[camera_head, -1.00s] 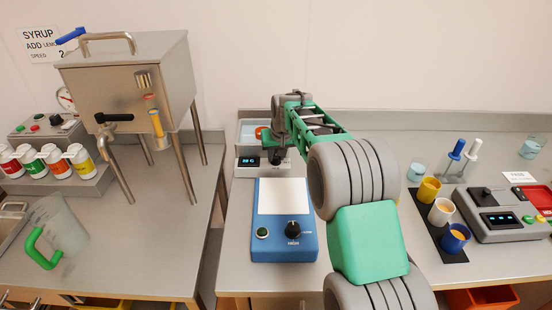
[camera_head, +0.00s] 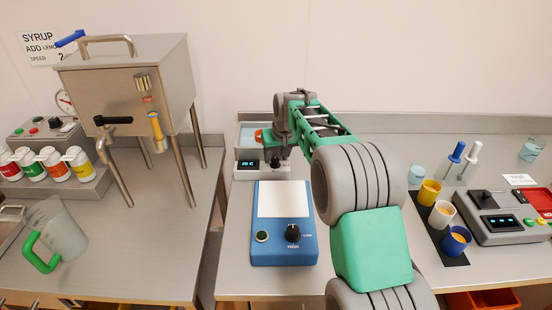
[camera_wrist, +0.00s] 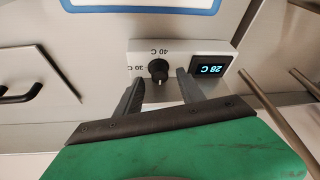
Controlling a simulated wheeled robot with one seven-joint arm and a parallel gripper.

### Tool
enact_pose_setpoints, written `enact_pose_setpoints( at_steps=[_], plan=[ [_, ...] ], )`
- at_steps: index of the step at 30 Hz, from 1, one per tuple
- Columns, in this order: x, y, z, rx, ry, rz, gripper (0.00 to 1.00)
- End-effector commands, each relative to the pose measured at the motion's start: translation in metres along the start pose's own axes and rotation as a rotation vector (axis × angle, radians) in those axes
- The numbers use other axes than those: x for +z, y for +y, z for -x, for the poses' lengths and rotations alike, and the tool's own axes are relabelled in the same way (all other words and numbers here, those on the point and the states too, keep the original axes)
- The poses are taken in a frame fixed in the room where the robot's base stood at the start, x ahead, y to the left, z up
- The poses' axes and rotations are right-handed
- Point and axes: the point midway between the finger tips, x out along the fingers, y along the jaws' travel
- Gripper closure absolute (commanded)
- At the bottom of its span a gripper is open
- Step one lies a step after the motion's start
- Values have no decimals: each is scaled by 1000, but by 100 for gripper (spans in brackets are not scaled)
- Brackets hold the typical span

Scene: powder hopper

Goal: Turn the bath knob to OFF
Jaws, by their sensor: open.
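The bath's control box (camera_wrist: 193,48) is pale, with a lit display (camera_wrist: 210,68) that appears to read 28 C. Its black round knob (camera_wrist: 159,69) has 40 C and 30 C marks beside it; I cannot read the pointer's setting or see an OFF mark. In the head view the box (camera_head: 241,169) stands at the back of the counter, with the water bath (camera_head: 245,135) behind it. My gripper (camera_wrist: 158,88) is open, its two dark fingers on either side of the knob's line. The knob shows clear between the tips; whether they touch it is unclear.
A blue device (camera_head: 258,251) with a white plate and black dial stands in front of the bath. A steel hopper (camera_head: 130,85) on legs stands left. Cups on a black mat (camera_head: 455,258) and a grey panel (camera_head: 500,240) stand right, beyond my arm.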

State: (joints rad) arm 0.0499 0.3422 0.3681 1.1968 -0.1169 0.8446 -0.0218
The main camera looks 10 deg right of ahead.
Motion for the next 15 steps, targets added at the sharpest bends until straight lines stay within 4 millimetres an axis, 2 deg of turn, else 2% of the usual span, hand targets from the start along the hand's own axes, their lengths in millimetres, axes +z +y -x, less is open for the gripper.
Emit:
enact_pose_setpoints(
  at_steps=[6,9,15],
  plan=[
    [0,0,45,1,3,0,54],
    [0,1,58,1,1,-1,54],
    [0,0,64,0,0,0,54]
  ],
)
